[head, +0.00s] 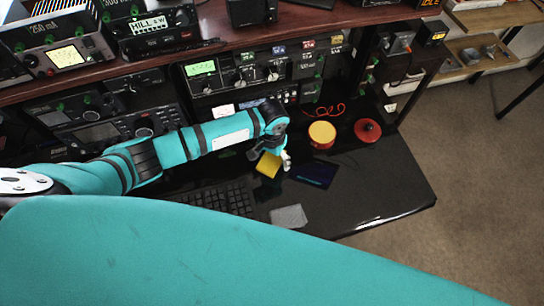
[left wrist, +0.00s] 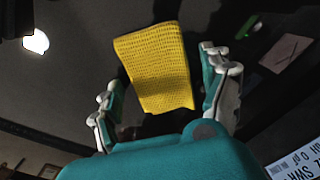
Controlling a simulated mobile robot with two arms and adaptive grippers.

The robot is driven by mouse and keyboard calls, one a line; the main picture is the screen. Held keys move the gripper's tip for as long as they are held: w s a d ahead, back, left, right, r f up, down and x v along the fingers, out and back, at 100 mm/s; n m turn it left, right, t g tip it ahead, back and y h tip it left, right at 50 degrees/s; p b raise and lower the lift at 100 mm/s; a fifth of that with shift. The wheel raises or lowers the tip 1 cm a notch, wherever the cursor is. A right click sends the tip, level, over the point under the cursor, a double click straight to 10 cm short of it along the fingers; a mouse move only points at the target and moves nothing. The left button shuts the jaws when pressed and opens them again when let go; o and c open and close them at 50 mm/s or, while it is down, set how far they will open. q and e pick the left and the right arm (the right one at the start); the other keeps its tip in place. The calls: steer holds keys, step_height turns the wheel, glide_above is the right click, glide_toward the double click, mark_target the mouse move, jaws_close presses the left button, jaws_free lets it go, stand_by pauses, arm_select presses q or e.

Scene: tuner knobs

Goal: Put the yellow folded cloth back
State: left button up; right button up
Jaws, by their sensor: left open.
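The yellow folded cloth (head: 268,165) shows on the black desk in the head view, just under my left gripper (head: 273,150), which covers part of it. In the left wrist view the cloth (left wrist: 157,66) is a waffle-textured yellow piece lying between and beyond the two spread fingers of my left gripper (left wrist: 160,75). The gripper is open, with visible gaps between the cloth and both fingers. My right gripper is not in view.
A dark blue flat item (head: 316,173) lies right of the cloth, and a grey square (head: 289,216) lies nearer. A yellow-topped red tin (head: 322,135) and a red round object (head: 367,130) stand behind. A keyboard (head: 232,198) lies left. Radio gear (head: 240,75) lines the back. The desk's right end is clear.

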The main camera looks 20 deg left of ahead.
mark_target(272, 158)
arm_select(q)
steer(key=shift+r, duration=0.1)
step_height(272, 158, up, 12)
stand_by(0.5)
